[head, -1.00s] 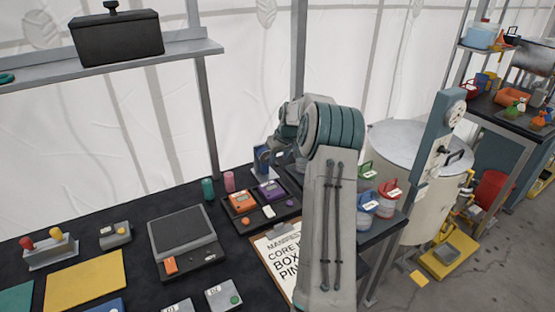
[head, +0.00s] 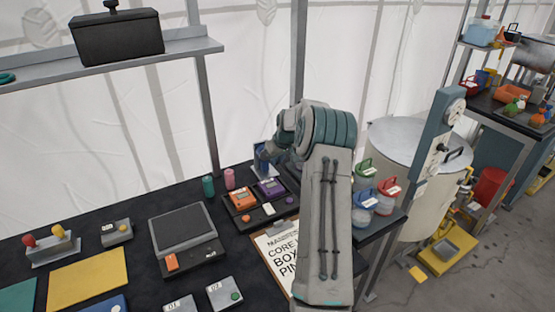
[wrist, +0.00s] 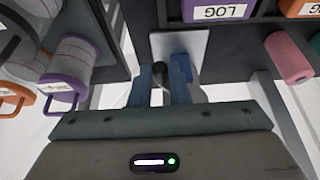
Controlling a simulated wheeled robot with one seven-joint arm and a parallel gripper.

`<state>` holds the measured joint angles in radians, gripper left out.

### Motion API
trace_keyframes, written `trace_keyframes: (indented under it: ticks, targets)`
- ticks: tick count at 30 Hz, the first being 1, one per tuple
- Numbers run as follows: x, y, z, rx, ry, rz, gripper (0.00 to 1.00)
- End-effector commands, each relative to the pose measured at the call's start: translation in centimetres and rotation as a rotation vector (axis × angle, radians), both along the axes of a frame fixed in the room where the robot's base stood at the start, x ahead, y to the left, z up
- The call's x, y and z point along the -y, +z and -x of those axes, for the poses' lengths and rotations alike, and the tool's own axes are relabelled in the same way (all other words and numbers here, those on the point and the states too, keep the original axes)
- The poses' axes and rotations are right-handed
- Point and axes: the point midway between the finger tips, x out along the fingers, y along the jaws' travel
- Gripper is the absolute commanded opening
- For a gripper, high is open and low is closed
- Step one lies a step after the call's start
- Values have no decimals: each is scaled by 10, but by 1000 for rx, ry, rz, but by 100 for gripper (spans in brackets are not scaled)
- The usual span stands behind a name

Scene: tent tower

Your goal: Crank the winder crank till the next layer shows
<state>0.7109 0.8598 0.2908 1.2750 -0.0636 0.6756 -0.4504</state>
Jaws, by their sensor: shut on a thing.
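The winder shows in the head view as a small blue and grey device (head: 262,160) at the back of the black table, partly covered by my arm. In the wrist view its pale plate (wrist: 168,46) stands just beyond my fingers. My gripper (wrist: 163,82) has its two blue fingers closed around a small dark knob, which I take to be the crank's handle (wrist: 157,70). In the head view my gripper is hidden behind my arm. Most of the crank is hidden, and I cannot make out which layer shows on the winder.
Orange and purple boxes (head: 270,188) sit in a tray near the winder. A pink cylinder (head: 229,179) stands left of them. Jars with coloured handles (head: 364,200) stand to the right of my arm. A clipboard (head: 277,245) lies in front. White tent fabric hangs behind.

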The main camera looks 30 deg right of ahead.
Motion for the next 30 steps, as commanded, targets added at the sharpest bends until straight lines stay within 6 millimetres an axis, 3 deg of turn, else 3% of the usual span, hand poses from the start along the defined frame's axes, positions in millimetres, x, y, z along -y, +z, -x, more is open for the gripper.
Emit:
trace_keyframes:
  ticks: [11, 30]
  targets:
    - [1, -4, 0, 8, -5, -128, 0]
    - [-6, -22, 0, 43, -2, -709, 0]
